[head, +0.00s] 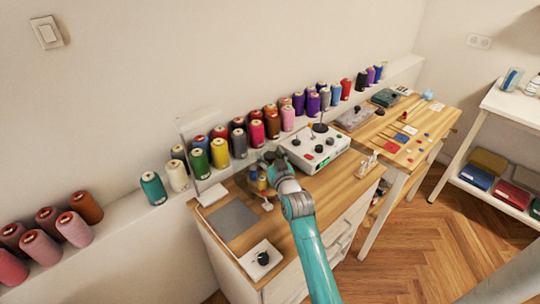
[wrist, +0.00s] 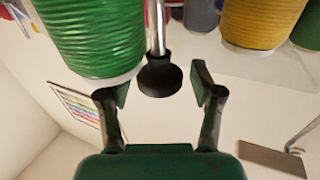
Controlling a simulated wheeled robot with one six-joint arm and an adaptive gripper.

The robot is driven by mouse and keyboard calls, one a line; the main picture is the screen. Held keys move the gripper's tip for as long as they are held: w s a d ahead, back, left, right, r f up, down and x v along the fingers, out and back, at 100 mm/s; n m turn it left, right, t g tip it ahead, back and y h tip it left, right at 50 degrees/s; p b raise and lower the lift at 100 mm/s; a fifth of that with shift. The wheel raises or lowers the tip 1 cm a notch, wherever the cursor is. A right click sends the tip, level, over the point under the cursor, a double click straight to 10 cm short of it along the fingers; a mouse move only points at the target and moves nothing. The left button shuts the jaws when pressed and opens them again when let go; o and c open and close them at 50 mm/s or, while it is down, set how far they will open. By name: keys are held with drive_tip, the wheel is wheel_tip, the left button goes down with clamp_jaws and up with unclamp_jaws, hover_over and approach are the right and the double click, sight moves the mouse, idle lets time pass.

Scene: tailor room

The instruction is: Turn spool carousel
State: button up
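The spool carousel (head: 253,176) stands on the wooden desk in the head view, with small coloured spools on it, and my arm hides part of it. My gripper (head: 268,158) is at the carousel's top, over its far side. In the wrist view a metal rod with a black knob (wrist: 160,77) is between the two spread fingers of my gripper (wrist: 158,88). The fingers look apart from the knob. A large green spool (wrist: 92,40) is left of the rod and a yellow spool (wrist: 262,22) is right of it.
A white control box (head: 314,148) is just right of my gripper. Large thread spools (head: 219,153) line the wall ledge behind. A grey mat (head: 230,219) and a white plate with a black knob (head: 261,260) lie nearer. A clear panel stands left of the carousel.

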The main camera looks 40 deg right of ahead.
clamp_jaws()
drive_tip(key=shift+f+n+y, duration=0.15)
drive_tip(key=shift+n+y, duration=0.25)
drive_tip(key=shift+y, duration=0.2)
drive_tip(key=shift+n+t+y, duration=0.4)
drive_tip(key=shift+y, duration=0.2)
drive_tip(key=shift+o, duration=0.9)
unclamp_jaws()
drive_tip(key=shift+s, duration=0.1)
drive_tip(key=v, duration=1.1)
drive_tip(key=shift+s, duration=0.4)
drive_tip(key=shift+a, duration=0.15)
